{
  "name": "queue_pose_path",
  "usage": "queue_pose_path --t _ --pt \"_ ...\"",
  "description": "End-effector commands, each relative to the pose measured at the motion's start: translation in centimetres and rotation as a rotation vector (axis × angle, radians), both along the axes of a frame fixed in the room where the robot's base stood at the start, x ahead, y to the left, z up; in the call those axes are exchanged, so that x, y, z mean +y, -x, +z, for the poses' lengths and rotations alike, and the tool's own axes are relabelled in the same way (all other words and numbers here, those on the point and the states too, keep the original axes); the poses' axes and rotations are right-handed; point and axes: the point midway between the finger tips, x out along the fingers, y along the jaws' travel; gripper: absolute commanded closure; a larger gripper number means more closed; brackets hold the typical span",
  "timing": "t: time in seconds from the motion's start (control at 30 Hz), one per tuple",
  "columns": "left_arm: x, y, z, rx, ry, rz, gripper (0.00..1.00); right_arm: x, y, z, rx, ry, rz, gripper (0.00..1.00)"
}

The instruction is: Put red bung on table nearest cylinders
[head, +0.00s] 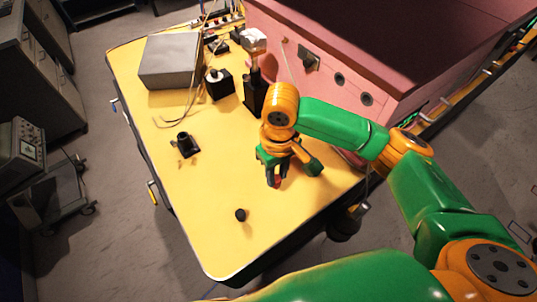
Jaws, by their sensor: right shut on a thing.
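My right gripper (275,181) points down over the front right part of the yellow table (215,245). It is shut on a small red thing (277,182), which looks like the red bung and is mostly hidden by the fingers. I cannot tell whether the bung touches the table. A small dark cylinder (240,214) stands on the table, left of and in front of the gripper. Farther back stand a black cylindrical piece with a white top (218,84) and a taller black stand (254,92). My left gripper is out of view.
A grey box (170,61) with cables is at the back left. A small black mount (186,145) stands mid-left. The pink foam enclosure (310,65) borders the table's back right. The table's front left is clear.

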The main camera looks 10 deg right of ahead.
Motion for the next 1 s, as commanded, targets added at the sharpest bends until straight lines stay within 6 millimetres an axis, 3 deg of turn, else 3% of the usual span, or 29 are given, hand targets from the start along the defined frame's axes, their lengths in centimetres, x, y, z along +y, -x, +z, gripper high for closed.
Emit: queue_pose_path --t 0.5,1.0 --pt "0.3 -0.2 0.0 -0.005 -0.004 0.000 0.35 0.0 0.1 -6.1 0.004 0.000 0.001 1.00" --pt "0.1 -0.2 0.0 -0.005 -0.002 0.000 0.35 0.0 0.1 -6.8 0.002 0.000 0.001 1.00"
